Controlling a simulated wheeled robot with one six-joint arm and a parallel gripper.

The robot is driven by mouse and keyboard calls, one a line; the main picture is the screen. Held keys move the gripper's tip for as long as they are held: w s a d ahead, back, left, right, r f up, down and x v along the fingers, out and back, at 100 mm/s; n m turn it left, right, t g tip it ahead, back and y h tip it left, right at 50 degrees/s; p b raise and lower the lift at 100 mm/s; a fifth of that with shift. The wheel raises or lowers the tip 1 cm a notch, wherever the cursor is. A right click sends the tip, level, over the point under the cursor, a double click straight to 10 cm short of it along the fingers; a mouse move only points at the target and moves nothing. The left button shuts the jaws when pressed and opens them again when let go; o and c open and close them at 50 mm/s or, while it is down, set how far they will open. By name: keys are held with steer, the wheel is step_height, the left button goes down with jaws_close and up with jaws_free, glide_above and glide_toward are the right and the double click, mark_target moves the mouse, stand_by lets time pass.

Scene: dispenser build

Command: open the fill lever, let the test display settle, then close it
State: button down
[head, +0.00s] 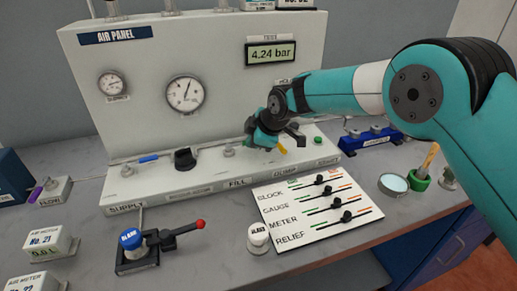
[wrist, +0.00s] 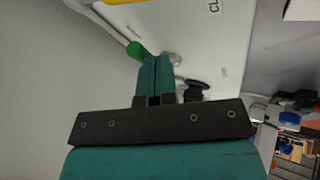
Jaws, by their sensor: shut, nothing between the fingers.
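The test display (head: 271,53) on the panel reads 4.24 bar. The FILL label (head: 237,183) is on the front of the panel's ledge, with a small metal fitting (head: 229,151) on the pipe above it. My gripper (head: 259,138) is low over the ledge, right of that fitting, and hides part of the pipework. A yellow handle (head: 283,147) shows just beside it; I cannot tell which valve it belongs to. The fill lever's position cannot be made out. In the wrist view the fingers (wrist: 156,72) are shut and empty, with a green part (wrist: 135,50) near their tips.
A blue handle (head: 148,158), a black knob (head: 185,158) and a green knob (head: 318,141) are also on the ledge. A slider board (head: 316,208) lies in front. A red-tipped lever device (head: 160,248) stands front left.

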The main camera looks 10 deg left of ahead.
steer(key=shift+w+f+n, duration=0.1)
steer(key=shift+w+n, duration=0.3)
steer(key=shift+w, duration=0.05)
steer(key=shift+w+b, duration=0.3)
steer(key=shift+b, duration=0.2)
